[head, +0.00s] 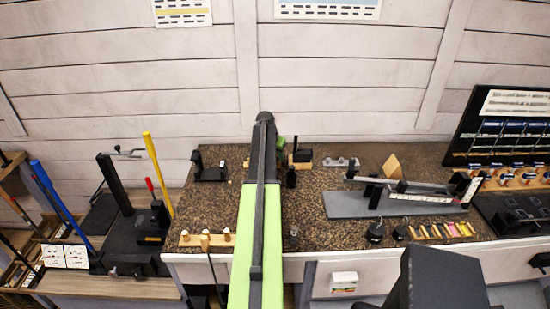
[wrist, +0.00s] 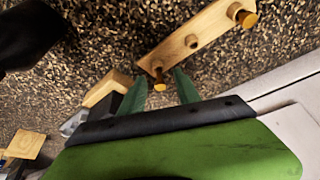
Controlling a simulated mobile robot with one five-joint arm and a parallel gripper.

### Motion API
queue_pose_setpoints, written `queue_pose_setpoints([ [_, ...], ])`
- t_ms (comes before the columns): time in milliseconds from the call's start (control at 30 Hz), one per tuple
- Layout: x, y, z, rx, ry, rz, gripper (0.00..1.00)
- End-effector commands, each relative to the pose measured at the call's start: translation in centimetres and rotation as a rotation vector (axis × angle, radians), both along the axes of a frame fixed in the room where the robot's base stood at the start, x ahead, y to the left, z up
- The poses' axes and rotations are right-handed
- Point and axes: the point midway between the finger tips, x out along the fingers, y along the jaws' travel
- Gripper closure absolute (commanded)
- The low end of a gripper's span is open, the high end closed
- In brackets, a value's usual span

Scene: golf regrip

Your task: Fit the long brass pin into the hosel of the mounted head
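In the wrist view, a wooden rack (wrist: 215,32) holds brass-coloured pins. One pin (wrist: 160,83) shows between my gripper's (wrist: 160,76) two green fingertips, with a gap on both sides. Another pin (wrist: 243,16) stands at the rack's far end, and a shorter peg or hole shows between them. I cannot tell which pin is the long one. My gripper is open and holds nothing. In the head view, a rack with pegs (head: 206,240) sits at the bench's front left. A dark fixture (head: 209,172) at the back left may hold the mounted head; its hosel is not clear.
The speckled bench (head: 330,220) has a grey stand (head: 390,205) with a club-like bar at right and several coloured pieces along its front. Two dark weights (head: 376,231) stand nearby. A wooden block (wrist: 108,88) lies left of my fingers. Open bench lies at centre left.

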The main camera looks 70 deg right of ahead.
Motion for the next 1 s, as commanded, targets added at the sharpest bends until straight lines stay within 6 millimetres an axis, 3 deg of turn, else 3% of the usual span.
queue_pose_setpoints([
  [67,0.00,0.02,0.09,0.000,0.000,0.000,0.61],
  [367,-0.01,0.03,0.09,0.000,0.000,0.000,0.99],
  [567,-0.01,0.04,0.08,0.000,0.000,0.000,1.00],
  [600,-0.01,0.04,0.08,0.000,0.000,0.000,0.93],
  [667,-0.01,0.04,0.08,0.000,0.000,0.000,1.00],
  [1000,0.00,0.04,0.09,0.000,0.000,0.000,1.00],
])
